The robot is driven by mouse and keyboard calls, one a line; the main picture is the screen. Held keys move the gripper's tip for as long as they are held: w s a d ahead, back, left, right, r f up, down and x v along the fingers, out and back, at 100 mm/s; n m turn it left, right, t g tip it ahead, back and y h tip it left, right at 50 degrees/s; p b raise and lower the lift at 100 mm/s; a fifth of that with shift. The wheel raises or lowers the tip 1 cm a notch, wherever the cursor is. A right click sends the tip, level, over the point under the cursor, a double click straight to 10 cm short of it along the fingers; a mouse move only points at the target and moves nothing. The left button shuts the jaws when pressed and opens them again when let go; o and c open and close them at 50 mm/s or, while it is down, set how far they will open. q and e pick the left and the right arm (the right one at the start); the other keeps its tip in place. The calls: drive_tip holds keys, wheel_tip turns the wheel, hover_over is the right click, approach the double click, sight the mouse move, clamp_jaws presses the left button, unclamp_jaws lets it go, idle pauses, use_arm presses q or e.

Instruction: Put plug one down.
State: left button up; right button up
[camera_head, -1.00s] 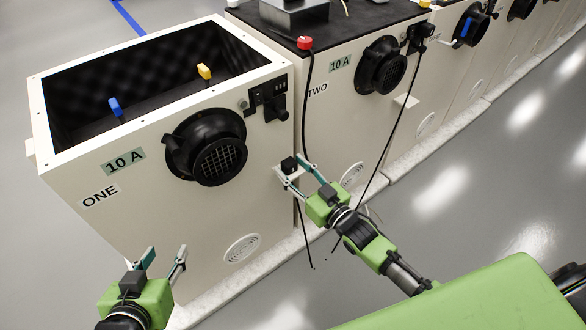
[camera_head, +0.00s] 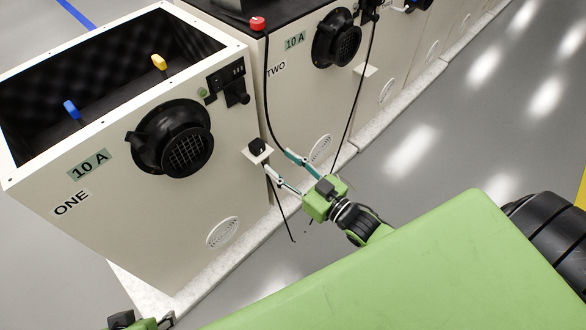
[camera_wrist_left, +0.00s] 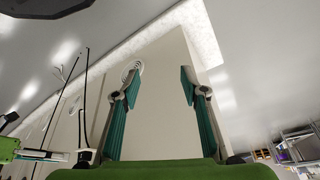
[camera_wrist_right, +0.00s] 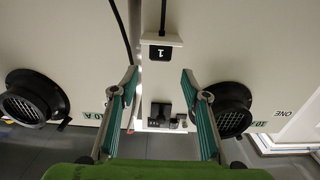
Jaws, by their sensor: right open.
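Plug one is the black plug (camera_head: 257,146) on the small white holder (camera_head: 266,157) at the lower right edge of cabinet ONE. In the right wrist view the plug (camera_wrist_right: 161,53) shows a white "1", and its cord leads away from the gripper. My right gripper (camera_head: 278,161) is open and empty. Its fingertips are apart from the plug, a short way in front of it; they also show in the right wrist view (camera_wrist_right: 158,78). My left gripper (camera_wrist_left: 158,78) is open and empty. Only a bit of it shows at the bottom edge of the head view.
Cabinet ONE (camera_head: 150,225) is open-topped, with a blue handle (camera_head: 72,109), a yellow handle (camera_head: 159,62) and a round black vent (camera_head: 175,140). Cabinet TWO (camera_head: 300,90) stands beside it, with a black cable (camera_head: 268,90) hanging in front. The grey floor (camera_head: 430,130) at right is clear.

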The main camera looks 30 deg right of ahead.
drive_tip(key=s+a+f+m+g+h, duration=0.1)
drive_tip(key=s+a+f+g+h, duration=0.1)
drive_tip(key=s+f+g+h, duration=0.45)
use_arm(q)
drive_tip(key=shift+s+a+g, duration=0.25)
drive_tip(key=shift+s+g, duration=0.15)
drive_tip(key=shift+s, duration=0.45)
use_arm(e)
drive_tip(key=s+d+r+m+g, duration=0.1)
drive_tip(key=s+g, duration=0.6)
drive_tip(key=s, duration=1)
drive_tip(key=shift+d+r, duration=0.65)
drive_tip(key=shift+r, duration=0.1)
use_arm(q)
drive_tip(key=shift+p, duration=0.3)
use_arm(e)
drive_tip(key=shift+w+y, duration=0.15)
drive_tip(key=shift+y, duration=0.1)
